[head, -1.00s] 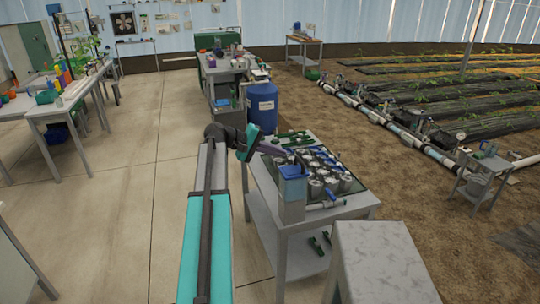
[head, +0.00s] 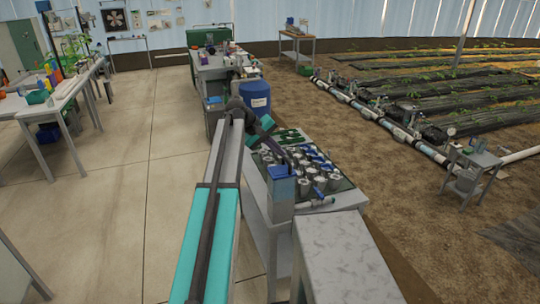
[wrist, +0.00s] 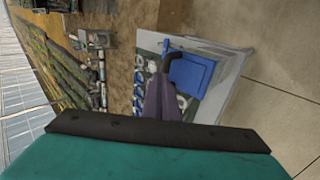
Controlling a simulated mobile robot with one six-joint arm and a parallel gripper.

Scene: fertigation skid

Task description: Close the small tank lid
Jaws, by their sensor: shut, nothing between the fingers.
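The small tank (head: 281,203) is a pale box with a blue top, standing at the near left corner of the grey table. Its blue lid (wrist: 192,73) shows in the wrist view as a square panel, with a thin blue strip beside it; I cannot tell its exact angle. My gripper (head: 289,164) reaches down just behind the tank's blue top in the head view. In the wrist view, my gripper's purple fingers (wrist: 166,62) are shut, and the dark tip overlaps the lid's left edge. I cannot tell whether it touches the lid.
Several grey canisters with blue handles (head: 310,172) crowd the table behind the tank. A blue barrel (head: 257,98) stands beyond the table. A grey-topped cabinet (head: 340,250) is close in front on the right. The concrete floor on the left is clear.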

